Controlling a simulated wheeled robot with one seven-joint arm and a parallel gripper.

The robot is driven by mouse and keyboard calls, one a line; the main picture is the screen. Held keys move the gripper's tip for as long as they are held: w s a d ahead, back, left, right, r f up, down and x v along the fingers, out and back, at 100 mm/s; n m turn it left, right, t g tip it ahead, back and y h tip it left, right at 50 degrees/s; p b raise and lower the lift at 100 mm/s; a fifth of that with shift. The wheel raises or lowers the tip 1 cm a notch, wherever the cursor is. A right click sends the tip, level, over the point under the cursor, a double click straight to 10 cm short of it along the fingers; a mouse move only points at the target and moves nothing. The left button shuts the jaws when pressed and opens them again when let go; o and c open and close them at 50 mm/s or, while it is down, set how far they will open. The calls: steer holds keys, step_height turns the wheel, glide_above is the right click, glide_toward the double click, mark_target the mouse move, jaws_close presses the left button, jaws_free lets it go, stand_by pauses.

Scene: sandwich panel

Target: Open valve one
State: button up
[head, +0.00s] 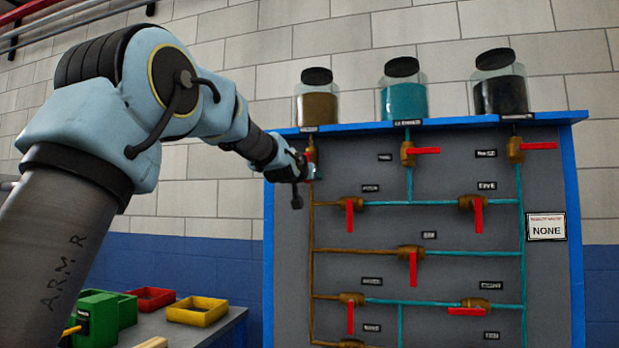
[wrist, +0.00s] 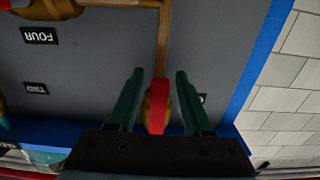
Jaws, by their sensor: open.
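Valve one is the top left valve on the grey panel, on the brown pipe under the jar of brown stuff. In the head view its red handle (head: 311,155) shows only in part behind my gripper (head: 304,172). In the wrist view, which is upside down, the red handle (wrist: 158,105) lies between the two green fingers of my gripper (wrist: 160,73), roughly in line with the pipe. The fingers are open, with a gap on each side of the handle. Whether a finger touches the valve body cannot be told.
Valve two (head: 420,151) and valve three (head: 516,147) have handles pointing right. Valve four (head: 350,204) and valve five (head: 471,203) have handles hanging down. A blue shelf (head: 450,122) bearing three jars is just above. A side table with bins (head: 198,312) stands lower left.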

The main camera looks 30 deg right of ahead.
steer(key=b+v, duration=0.4)
steer(key=v, duration=0.7)
steer(key=shift+w, duration=0.1)
steer(key=w+a+f+n+g+y+p, duration=0.15)
steer(key=a+f+y, duration=0.25)
steer(key=a+f, duration=0.7)
steer(key=w+a+f+n+g+y+p, duration=0.1)
steer(key=a+f+n+g+y+p, duration=0.2)
steer(key=a+f, duration=0.75)
steer(key=s+a+f+n+g+y+p, duration=0.3)
steer(key=s+a+f+g+y, duration=0.2)
steer(key=s+a+f, duration=1.4)
steer(key=shift+s+f+g+p, duration=0.15)
steer(key=shift+f+g+p, duration=0.2)
steer(key=shift+g, duration=0.7)
